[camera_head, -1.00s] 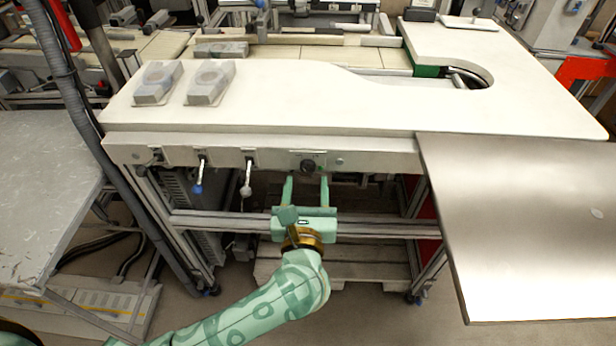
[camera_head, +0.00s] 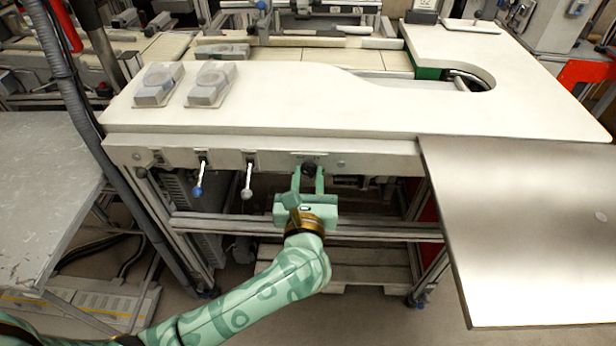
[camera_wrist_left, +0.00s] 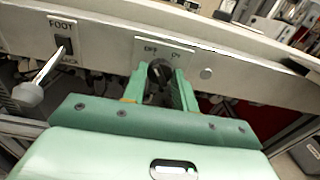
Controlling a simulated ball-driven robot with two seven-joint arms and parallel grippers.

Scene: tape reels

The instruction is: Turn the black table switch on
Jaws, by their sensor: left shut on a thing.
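The black table switch (camera_head: 309,168) is a round knob on the front edge of the white table (camera_head: 440,110). In the left wrist view the black knob (camera_wrist_left: 160,72) sits under a plate (camera_wrist_left: 165,50) marked OFF and ON. My left gripper (camera_head: 308,172) reaches up from below, with a finger on either side of the knob. In the left wrist view my left gripper (camera_wrist_left: 161,88) is shut on the knob. The fingers partly hide the knob, and I cannot tell which way it points. My right gripper is not in view.
Two levers hang from the table's front edge, one blue-tipped (camera_head: 198,190) and one white-tipped (camera_head: 247,192), left of the switch. A metal sheet (camera_head: 520,220) juts out at the right. Two plastic-cased reels (camera_head: 210,84) lie on the table.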

